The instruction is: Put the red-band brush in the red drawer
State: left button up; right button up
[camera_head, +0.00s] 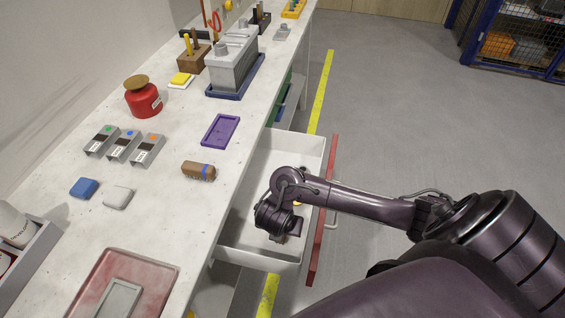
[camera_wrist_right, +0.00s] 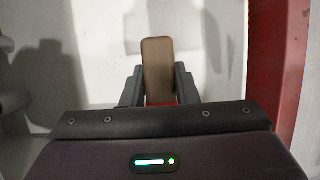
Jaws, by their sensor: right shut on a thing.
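The red drawer (camera_head: 321,220) is open, with a red front and a white inside. My right gripper (camera_head: 278,236) is down inside the drawer opening. In the right wrist view my right gripper (camera_wrist_right: 158,88) is shut on the brown red-band brush (camera_wrist_right: 158,68); part of the red band shows low between the fingers. The brush is over the white drawer inside; I cannot tell whether it touches the floor. In the head view the brush is hidden by my right wrist. My left gripper is not in view.
A brown blue-band brush (camera_head: 198,170) lies on the white bench (camera_head: 185,215) near its edge. A purple tray (camera_head: 221,131) and a red tray (camera_head: 90,285) lie on the bench. The drawer walls surround my right gripper.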

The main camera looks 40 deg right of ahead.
notch_tip(320, 180, down, 4)
jog(key=shift+f+b, duration=0.1)
jog(key=shift+b, duration=1.1)
jog(key=o, duration=1)
jog(key=p+v, duration=0.9)
jog(key=v, duration=0.2)
jog(key=shift+d, duration=0.1)
jog(key=shift+s+a+r+p, duration=0.25)
jog(key=shift+r+p, duration=0.35)
jog(key=shift+p, duration=0.3)
jog(key=shift+f, duration=0.1)
